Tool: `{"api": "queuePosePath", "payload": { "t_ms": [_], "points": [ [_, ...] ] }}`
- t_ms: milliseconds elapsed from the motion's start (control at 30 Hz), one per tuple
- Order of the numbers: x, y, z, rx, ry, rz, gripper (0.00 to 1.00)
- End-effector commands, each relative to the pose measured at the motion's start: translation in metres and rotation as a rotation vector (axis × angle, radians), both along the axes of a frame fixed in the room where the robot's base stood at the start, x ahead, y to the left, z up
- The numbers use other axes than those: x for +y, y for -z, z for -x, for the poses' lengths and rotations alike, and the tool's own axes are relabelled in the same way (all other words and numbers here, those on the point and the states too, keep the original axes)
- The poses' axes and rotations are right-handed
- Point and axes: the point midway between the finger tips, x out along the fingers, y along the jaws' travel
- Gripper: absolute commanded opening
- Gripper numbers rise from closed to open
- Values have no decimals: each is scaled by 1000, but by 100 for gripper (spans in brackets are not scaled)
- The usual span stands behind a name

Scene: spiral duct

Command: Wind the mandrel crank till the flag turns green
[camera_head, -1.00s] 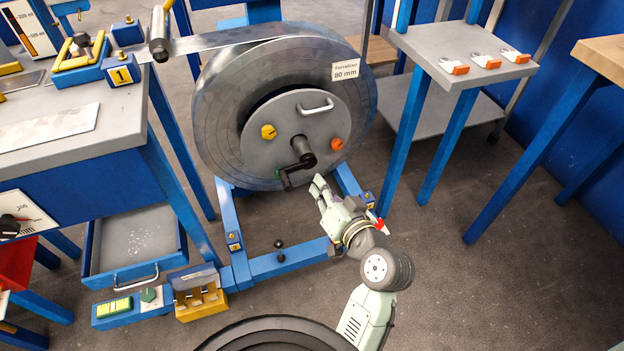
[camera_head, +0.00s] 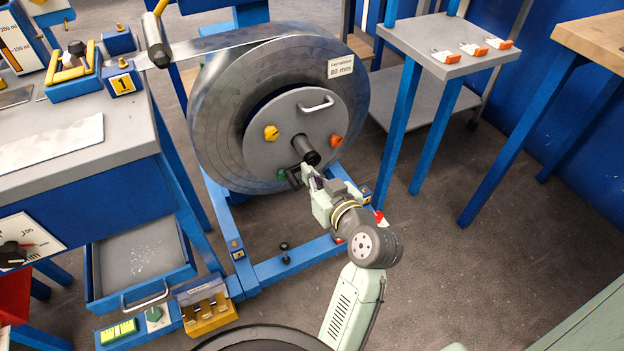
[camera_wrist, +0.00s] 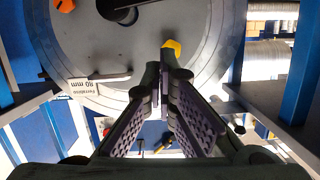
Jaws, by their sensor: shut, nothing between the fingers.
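The mandrel crank (camera_head: 305,152) is black and sits at the middle of the grey disc on the big metal coil. Its arm hangs down-left to a dark grip (camera_head: 292,176). My gripper (camera_head: 309,172) is shut and empty, its fingertips just right of the grip; I cannot tell whether they touch. In the wrist view the shut fingers (camera_wrist: 166,62) point at the disc, with the crank hub (camera_wrist: 120,12) beyond at the top. A small red piece (camera_head: 380,216) shows behind my wrist; I cannot tell whether it is the flag. A green spot (camera_head: 281,174) is beside the grip.
The disc carries a yellow knob (camera_head: 271,132), an orange knob (camera_head: 336,140) and a handle (camera_head: 316,105). The coil's blue stand (camera_head: 290,262) spreads on the floor below. A grey shelf (camera_head: 420,45) stands right, a workbench (camera_head: 60,190) left. Floor at the right is open.

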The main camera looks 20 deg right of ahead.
Motion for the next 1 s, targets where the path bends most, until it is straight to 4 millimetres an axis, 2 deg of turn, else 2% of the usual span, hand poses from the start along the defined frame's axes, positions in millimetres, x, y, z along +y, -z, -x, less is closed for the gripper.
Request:
{"api": "queuePosePath", "payload": {
  "t_ms": [100,267,333,500,1000],
  "points": [
    [2,5,-27,0,-4,-2,0],
    [4,13,-59,1,-3,-1,0],
    [4,29,-56,6,2,-3,0],
    [6,48,-56,3,0,-3,0],
    [6,56,-56,1,0,2,0]
  ]
}}
